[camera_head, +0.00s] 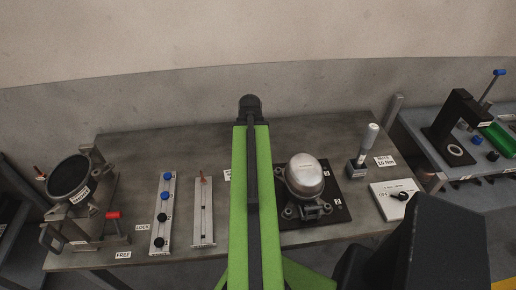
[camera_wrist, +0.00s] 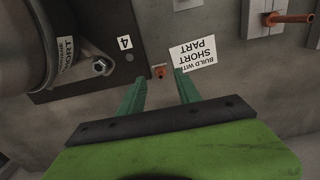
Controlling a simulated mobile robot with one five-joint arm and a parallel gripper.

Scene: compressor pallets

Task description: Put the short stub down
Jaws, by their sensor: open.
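My gripper (camera_wrist: 160,80) is open, with its two green fingers pointing down over the grey table. A small copper piece (camera_wrist: 160,71), which looks like the short stub seen nearly end-on, is between and just beyond the fingertips. A gap shows on both sides of it; I cannot tell whether it rests on the table. A card reading "BUILD WITH SHORT PART" (camera_wrist: 196,55) lies just right of it. In the head view my green arm hides the gripper and the stub.
A copper tube (camera_wrist: 290,17) sits in a slotted rack (camera_head: 203,215), upper right in the wrist view. A dark plate marked 4 (camera_wrist: 112,50) carries the silver compressor (camera_head: 305,175), close to the fingers. A rail with blue and black knobs (camera_head: 163,215) stands farther left.

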